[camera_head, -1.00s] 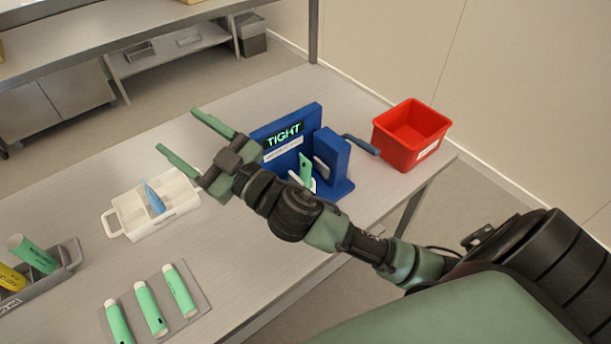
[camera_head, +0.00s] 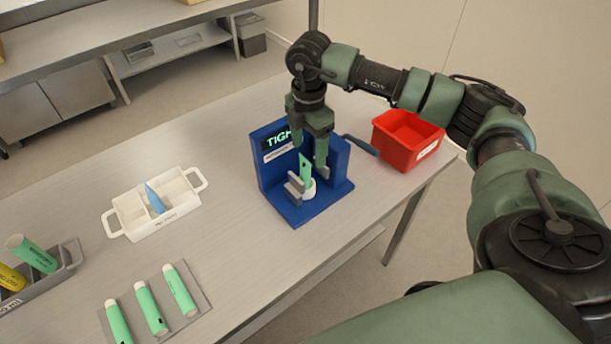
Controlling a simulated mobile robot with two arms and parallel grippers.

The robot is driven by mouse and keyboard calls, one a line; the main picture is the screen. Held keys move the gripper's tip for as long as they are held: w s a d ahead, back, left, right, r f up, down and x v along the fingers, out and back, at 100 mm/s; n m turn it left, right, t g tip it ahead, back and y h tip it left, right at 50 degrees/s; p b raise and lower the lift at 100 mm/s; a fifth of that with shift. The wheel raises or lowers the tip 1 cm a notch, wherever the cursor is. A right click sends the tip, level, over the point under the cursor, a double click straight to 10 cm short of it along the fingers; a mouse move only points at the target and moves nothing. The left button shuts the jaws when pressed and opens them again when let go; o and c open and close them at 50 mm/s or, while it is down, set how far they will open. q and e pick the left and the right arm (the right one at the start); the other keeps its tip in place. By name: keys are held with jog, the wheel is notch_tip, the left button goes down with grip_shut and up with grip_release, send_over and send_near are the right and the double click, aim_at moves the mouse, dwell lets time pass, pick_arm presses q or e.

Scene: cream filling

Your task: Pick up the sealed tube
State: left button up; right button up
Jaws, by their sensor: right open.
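A green tube (camera_head: 305,168) stands upright in the blue machine (camera_head: 285,209), its lower end at a white round holder between grey jaws. The machine's display reads "TIGHT", partly covered by my gripper. My right gripper (camera_head: 309,152) points down just above the tube, its two green fingers apart, one to each side of it. It is open, and I cannot tell whether a finger touches the tube. My left gripper is not in view.
A red bin (camera_head: 408,139) stands right of the machine. A white caddy (camera_head: 151,224) holds a blue pointed item. Several green tubes (camera_head: 150,309) lie on a grey mat at the front. A grey rack (camera_head: 62,268) with a green and a yellow tube is at left. The table's middle is clear.

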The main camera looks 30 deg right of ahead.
aim_at(305, 169)
jog(key=f+p, duration=0.1)
jog(key=f, duration=0.1)
jog(key=f+p, duration=0.1)
jog(key=f, duration=0.1)
jog(key=f+p, duration=0.1)
jog(key=f, duration=0.1)
jog(key=shift+w+a+f, duration=0.1)
jog(key=shift+a+f, duration=0.15)
jog(key=shift+a, duration=0.1)
jog(key=shift+f, duration=0.45)
jog(key=shift+c, duration=0.2)
jog(key=c, duration=1.4)
